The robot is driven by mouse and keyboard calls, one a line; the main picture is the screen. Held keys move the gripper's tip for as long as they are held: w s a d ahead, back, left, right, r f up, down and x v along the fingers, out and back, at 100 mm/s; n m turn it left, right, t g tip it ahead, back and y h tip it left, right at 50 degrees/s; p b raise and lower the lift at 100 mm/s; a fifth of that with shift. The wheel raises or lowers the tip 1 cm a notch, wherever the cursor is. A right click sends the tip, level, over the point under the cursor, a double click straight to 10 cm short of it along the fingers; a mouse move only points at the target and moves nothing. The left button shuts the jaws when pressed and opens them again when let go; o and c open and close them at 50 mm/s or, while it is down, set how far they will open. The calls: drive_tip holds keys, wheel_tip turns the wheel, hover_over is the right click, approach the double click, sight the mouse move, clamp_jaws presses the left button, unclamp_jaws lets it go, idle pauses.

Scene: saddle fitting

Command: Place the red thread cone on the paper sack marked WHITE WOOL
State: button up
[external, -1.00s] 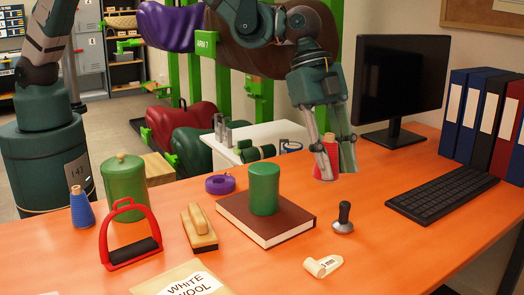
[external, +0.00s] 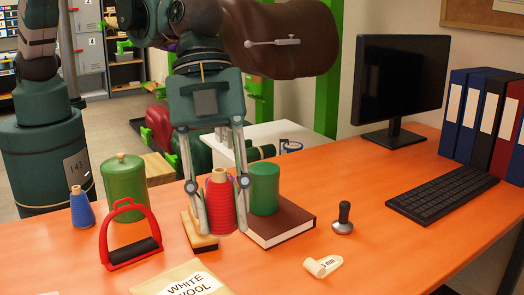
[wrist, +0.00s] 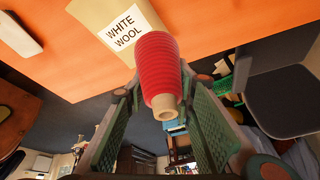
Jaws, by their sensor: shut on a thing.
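The red thread cone (external: 221,203) is held upright between the two fingers of my gripper (external: 222,205); its tan tip points up. In the external view it appears in front of the brush and the book's left part. The wrist view also shows the red cone (wrist: 158,65) between the fingers of my gripper (wrist: 160,110). The paper sack (external: 185,280) with the WHITE WOOL label lies flat at the table's front edge, nearer the camera than the cone. The sack also shows in the wrist view (wrist: 88,14), beyond the cone, with its label partly covered.
A red stirrup (external: 130,235) stands left of the sack. A wooden brush (external: 201,240), a brown book (external: 285,225) bearing a green cylinder (external: 264,188), and a tamper (external: 343,218) lie behind it.

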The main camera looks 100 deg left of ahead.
sight(188, 277)
drive_tip(key=s+d+m, duration=0.1)
drive_tip(key=s+d, duration=0.3)
drive_tip(key=d, duration=0.1)
drive_tip(key=shift+s+r, duration=0.25)
drive_tip(key=shift+a, duration=0.1)
drive_tip(key=shift+f, duration=3.1)
drive_tip(key=shift+f, duration=0.15)
drive_tip(key=shift+f+b, duration=0.5)
drive_tip(key=shift+f, duration=1.25)
drive_tip(key=shift+f, duration=0.1)
drive_tip(key=o, duration=1.1)
drive_tip(key=shift+r, duration=0.2)
drive_tip(key=shift+p+v, duration=0.65)
drive_tip(key=shift+v, duration=5.3)
